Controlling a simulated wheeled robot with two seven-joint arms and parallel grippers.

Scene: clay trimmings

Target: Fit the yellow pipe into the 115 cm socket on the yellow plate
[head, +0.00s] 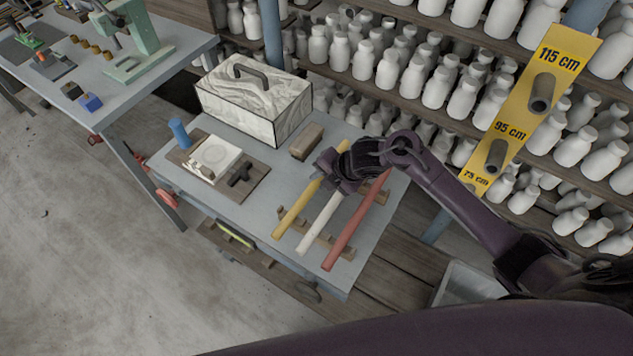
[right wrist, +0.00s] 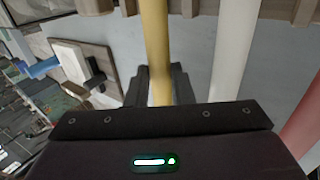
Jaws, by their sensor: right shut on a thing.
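The yellow pipe (head: 291,218) lies on the table beside a white pipe (head: 319,223) and a red pipe (head: 352,232), on wooden rests. My right gripper (head: 325,165) is shut on the yellow pipe near its far end. In the right wrist view the yellow pipe (right wrist: 157,45) runs between the fingers of the right gripper (right wrist: 160,90). The yellow plate (head: 516,110) stands at the right, with dark sockets marked 115 cm, 95 cm and 75 cm. The 115 cm socket (head: 542,93) is the top one and looks empty. My left gripper is not in view.
A marbled box (head: 255,98) with a dark handle, a wooden block (head: 307,141) and a board (head: 188,165) with a white piece share the table (head: 235,200). Shelves of white bottles (head: 390,70) stand behind. A workbench (head: 60,75) with a green machine is at the left.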

